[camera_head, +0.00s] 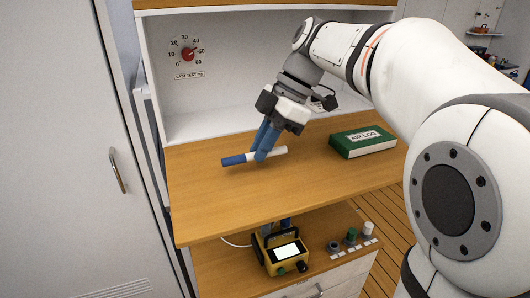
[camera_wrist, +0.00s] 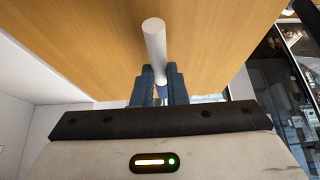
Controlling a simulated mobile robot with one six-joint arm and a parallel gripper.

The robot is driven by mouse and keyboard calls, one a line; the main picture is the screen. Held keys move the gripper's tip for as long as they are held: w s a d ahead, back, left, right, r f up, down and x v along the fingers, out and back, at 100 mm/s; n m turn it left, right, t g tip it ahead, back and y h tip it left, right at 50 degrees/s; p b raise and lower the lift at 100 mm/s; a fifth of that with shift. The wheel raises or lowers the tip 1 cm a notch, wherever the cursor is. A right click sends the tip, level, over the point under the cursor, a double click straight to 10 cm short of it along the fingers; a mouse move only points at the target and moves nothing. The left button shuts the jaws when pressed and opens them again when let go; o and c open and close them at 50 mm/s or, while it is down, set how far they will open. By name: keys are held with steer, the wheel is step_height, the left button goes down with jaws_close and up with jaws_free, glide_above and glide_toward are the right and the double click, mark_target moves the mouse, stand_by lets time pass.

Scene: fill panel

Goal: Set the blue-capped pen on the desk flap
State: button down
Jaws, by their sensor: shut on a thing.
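The blue-capped pen (camera_head: 236,160) has a blue cap at its left end and a white barrel at its right, and lies roughly level. My gripper (camera_head: 263,155) reaches down from the upper right with blue fingers shut around the pen's middle. The pen is at or just above the wooden desk flap (camera_head: 200,199); I cannot tell whether it touches. In the wrist view the white barrel (camera_wrist: 154,42) sticks out from between the fingers (camera_wrist: 160,88), against the wood (camera_wrist: 95,40). Part of the cap is hidden by the fingers there.
A green box labelled AIR LOG (camera_head: 362,142) sits on the flap to the right. A dial (camera_head: 188,54) is on the white back panel. Below the flap, a yellow device (camera_head: 283,250) and several small knobs (camera_head: 351,236) sit on a lower shelf. The flap's front left is clear.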

steer(key=shift+f, duration=1.1)
steer(key=shift+f, duration=0.15)
steer(key=c, duration=1.5)
jaws_free()
steer(key=shift+o, duration=0.2)
steer(key=shift+r, duration=0.3)
steer(key=v, duration=1.1)
steer(key=shift+d+r, duration=0.3)
